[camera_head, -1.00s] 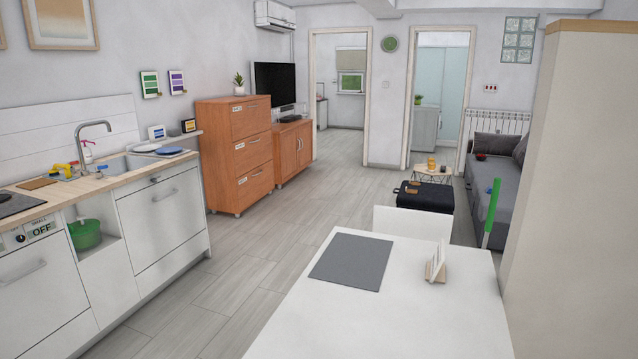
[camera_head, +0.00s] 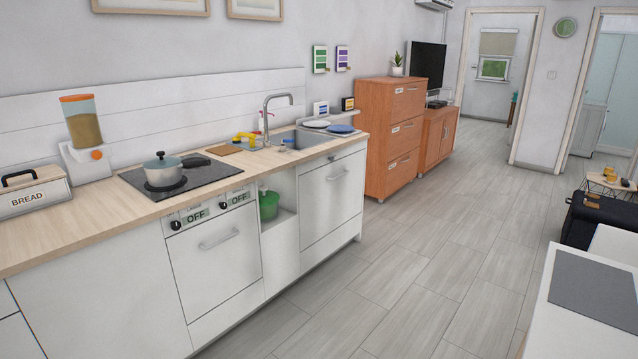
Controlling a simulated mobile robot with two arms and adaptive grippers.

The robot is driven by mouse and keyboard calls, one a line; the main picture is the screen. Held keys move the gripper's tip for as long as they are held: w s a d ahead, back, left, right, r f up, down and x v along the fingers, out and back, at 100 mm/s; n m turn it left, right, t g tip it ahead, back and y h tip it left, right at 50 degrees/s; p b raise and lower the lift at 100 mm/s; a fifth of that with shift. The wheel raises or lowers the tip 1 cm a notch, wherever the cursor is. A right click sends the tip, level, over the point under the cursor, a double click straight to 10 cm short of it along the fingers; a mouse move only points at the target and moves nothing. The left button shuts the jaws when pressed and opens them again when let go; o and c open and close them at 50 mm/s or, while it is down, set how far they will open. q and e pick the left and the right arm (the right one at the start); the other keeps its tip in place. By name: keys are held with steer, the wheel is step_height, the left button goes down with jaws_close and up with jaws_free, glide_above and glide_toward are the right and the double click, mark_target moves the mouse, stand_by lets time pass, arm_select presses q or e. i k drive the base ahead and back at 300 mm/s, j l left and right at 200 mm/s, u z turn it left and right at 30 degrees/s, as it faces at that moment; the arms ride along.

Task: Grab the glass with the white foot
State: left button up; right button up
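I cannot make out a glass with a white foot in the head view. On the far side table (camera_head: 610,184) stand small yellow-orange items (camera_head: 610,173), too small to tell what they are. Neither of my grippers is in view.
A kitchen counter (camera_head: 120,228) with a stove, a pot (camera_head: 163,173), a sink (camera_head: 305,139) and a bread box (camera_head: 33,193) runs along the left. A white table (camera_head: 560,325) is at the lower right. Grey floor (camera_head: 400,270) between them is clear.

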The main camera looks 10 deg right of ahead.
mark_target(611, 177)
steer(key=i+j+z, duration=0.1)
steer(key=i+z, duration=0.15)
steer(key=i, duration=0.25)
steer(key=i+j+z, duration=0.25)
steer(key=i, duration=0.25)
steer(key=i+j+z, duration=0.25)
steer(key=i, duration=0.2)
steer(key=i+l+z, duration=0.35)
steer(key=i, duration=0.3)
steer(key=i+z, duration=0.35)
steer(key=i, duration=0.3)
steer(key=i+j+z, duration=0.15)
steer(key=i+z, duration=0.2)
steer(key=i, duration=1.6)
steer(key=i+j, duration=0.1)
steer(key=i, duration=1.25)
steer(key=i+z, duration=0.1)
steer(key=i, duration=1.2)
steer(key=i+z, duration=0.25)
steer(key=i, duration=0.25)
steer(key=i+j+z, duration=0.25)
steer(key=i, duration=0.2)
steer(key=i+j+z, duration=0.25)
steer(key=i, duration=0.25)
steer(key=i+j+z, duration=0.25)
steer(key=i, duration=0.2)
